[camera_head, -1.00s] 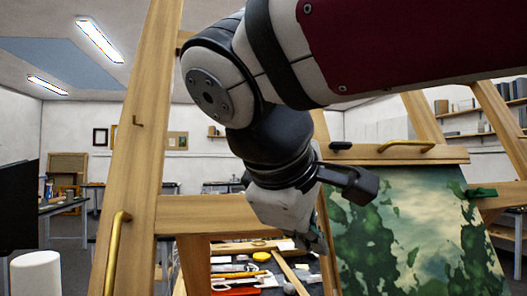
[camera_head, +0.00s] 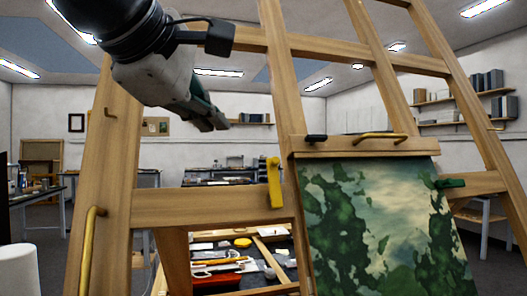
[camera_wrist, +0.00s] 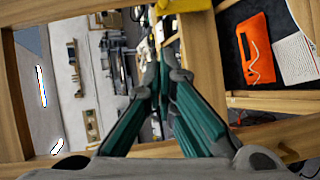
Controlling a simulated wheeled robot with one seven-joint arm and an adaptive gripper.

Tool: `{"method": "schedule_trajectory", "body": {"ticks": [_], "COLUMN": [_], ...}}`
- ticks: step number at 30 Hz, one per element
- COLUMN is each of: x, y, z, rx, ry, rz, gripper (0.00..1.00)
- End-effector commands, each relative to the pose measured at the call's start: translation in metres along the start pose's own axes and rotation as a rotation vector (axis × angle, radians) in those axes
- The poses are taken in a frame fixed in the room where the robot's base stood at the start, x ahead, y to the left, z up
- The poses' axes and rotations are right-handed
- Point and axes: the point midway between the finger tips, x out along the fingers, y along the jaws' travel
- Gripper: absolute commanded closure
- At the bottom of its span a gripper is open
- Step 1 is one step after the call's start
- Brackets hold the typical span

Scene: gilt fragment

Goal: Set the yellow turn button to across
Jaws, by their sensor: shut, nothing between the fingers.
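The yellow turn button (camera_head: 274,183) is mounted on the wooden easel's crossbar, left of the painting. It stands upright, its long side vertical, and crosses the bar's top edge. Part of it shows at the top edge of the wrist view (camera_wrist: 183,5). My gripper (camera_head: 215,124) is at the upper left in the head view, above and left of the button and apart from it. Its green fingers are shut and empty; their tips also show in the wrist view (camera_wrist: 165,72).
The wooden crossbar (camera_head: 200,205) runs between easel posts. A green button (camera_head: 450,183) is at the painting's (camera_head: 380,225) right edge, and a black one (camera_head: 316,138) is above it. Brass handles (camera_head: 380,137) (camera_head: 90,245) stick out. A cluttered table shows below the crossbar.

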Motion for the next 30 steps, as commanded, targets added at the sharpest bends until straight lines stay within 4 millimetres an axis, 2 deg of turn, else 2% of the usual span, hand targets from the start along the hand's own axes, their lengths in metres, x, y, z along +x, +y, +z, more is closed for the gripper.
{"method": "schedule_trajectory", "body": {"ticks": [5, 18, 23, 30], "x": [0.019, 0.103, 0.117, 0.126], "y": [0.000, -0.001, 0.000, 0.000], "z": [0.001, 0.001, 0.020, 0.029], "rx": [0.001, 0.000, 0.001, 0.001], "ry": [-0.004, -0.004, -0.003, 0.000], "rz": [-0.001, -0.003, 0.000, -0.001], "gripper": [1.00, 1.00, 1.00, 1.00]}}
